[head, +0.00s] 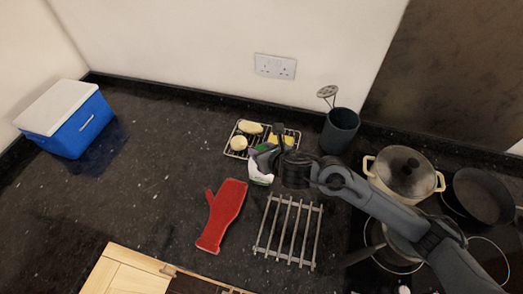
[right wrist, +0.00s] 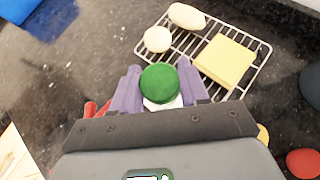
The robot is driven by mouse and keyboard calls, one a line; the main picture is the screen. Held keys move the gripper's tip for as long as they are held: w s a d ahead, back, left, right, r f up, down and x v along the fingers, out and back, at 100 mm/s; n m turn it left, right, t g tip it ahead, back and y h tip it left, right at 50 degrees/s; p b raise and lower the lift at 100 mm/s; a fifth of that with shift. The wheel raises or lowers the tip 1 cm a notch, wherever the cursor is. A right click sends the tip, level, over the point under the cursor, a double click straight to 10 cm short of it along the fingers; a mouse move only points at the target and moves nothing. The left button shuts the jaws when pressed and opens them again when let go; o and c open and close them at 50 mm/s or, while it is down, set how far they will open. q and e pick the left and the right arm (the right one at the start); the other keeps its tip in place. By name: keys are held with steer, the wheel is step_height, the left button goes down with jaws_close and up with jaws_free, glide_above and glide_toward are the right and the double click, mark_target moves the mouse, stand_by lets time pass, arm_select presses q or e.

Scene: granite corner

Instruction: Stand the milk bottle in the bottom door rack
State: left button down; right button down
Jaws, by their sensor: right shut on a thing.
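The milk bottle, white with a green cap, is between the fingers of my right gripper (head: 263,157). Its white body (head: 260,178) shows below the fingers in the head view. In the right wrist view the green cap (right wrist: 159,83) sits between the two purple finger pads. The gripper is shut on the bottle just in front of the wire rack. The gripper hides much of the bottle, and I cannot tell whether its base touches the counter. No door rack can be made out. My left gripper is not in view.
The wire rack (right wrist: 180,47) holds a yellow block (right wrist: 224,60) and pale rounded items. A red mitt (head: 221,215), metal trivet (head: 288,231), dark utensil pot (head: 340,130), lidded pot (head: 403,174) and blue cool box (head: 68,121) stand around. The left-middle counter is clear.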

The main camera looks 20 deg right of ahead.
stand_by(0.3)
steer(key=c, duration=1)
jaws_free()
steer(key=shift+f, duration=0.15)
steer(key=o, duration=0.4)
steer(key=shift+o, duration=0.2)
steer(key=shift+r, duration=0.2)
steer(key=shift+s+r, duration=0.1)
steer(key=shift+r, duration=0.05)
steer(key=p+v, duration=0.2)
steer(key=v, duration=0.8)
steer(key=shift+s+p, duration=0.15)
steer(key=shift+p, duration=0.25)
steer(key=shift+o, duration=0.3)
steer(key=shift+s+d+r, duration=0.2)
steer(key=shift+s+r, duration=0.2)
steer(key=shift+s, duration=0.2)
